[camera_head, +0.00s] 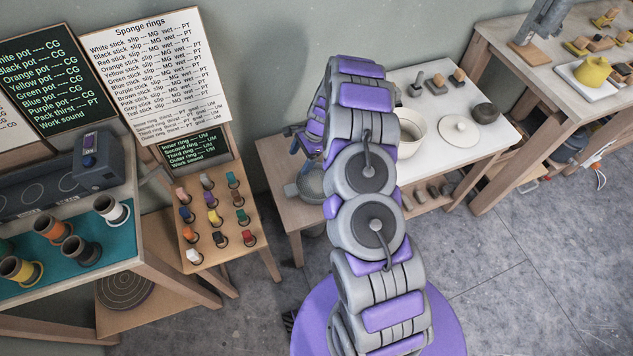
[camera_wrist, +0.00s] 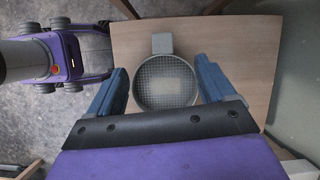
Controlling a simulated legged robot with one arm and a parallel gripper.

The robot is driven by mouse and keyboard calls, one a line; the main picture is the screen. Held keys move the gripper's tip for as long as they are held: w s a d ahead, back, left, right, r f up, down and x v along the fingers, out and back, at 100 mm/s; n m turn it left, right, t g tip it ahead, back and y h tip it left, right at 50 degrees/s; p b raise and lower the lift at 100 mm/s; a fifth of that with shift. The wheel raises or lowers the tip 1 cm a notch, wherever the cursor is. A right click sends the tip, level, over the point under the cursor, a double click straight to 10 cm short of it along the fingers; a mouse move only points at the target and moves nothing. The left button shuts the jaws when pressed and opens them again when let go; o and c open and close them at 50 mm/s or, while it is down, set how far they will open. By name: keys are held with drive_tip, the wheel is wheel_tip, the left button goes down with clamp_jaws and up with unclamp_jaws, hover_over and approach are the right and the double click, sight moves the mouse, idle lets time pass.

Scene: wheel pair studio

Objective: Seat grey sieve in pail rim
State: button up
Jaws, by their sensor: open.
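The grey sieve (camera_wrist: 165,84) is a round mesh bowl with a block-like tab (camera_wrist: 162,43) on its far side in the wrist view. It rests on a wooden table and also shows in the head view (camera_head: 311,186), partly hidden by my arm. My gripper (camera_wrist: 161,68) is open, with a blue finger on either side of the sieve; whether they touch it or hover above cannot be told. In the head view my arm mostly hides the gripper. A cream, open-topped vessel (camera_head: 417,126), which looks like the pail, stands on the white table, partly behind my arm.
The white table (camera_head: 475,155) also holds a cream lid (camera_head: 458,131), a dark pot (camera_head: 485,113) and small blocks. The wooden table (camera_wrist: 250,45) is bare around the sieve. Left stands a rack of coloured pegs (camera_head: 213,215); a yellow teapot (camera_head: 592,71) is far right.

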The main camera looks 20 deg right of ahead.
drive_tip(key=m, duration=0.1)
approach(295, 188)
drive_tip(key=b+x, duration=0.2)
drive_tip(key=x, duration=0.3)
drive_tip(key=shift+a+f, duration=0.25)
drive_tip(key=shift+f, duration=0.05)
drive_tip(key=b+x, duration=0.1)
drive_tip(key=x, duration=0.5)
drive_tip(key=shift+w+f+b, duration=0.1)
drive_tip(key=shift+f+b, duration=0.15)
drive_tip(key=shift+b, duration=0.05)
drive_tip(key=shift+c, duration=0.2)
drive_tip(key=c, duration=1.3)
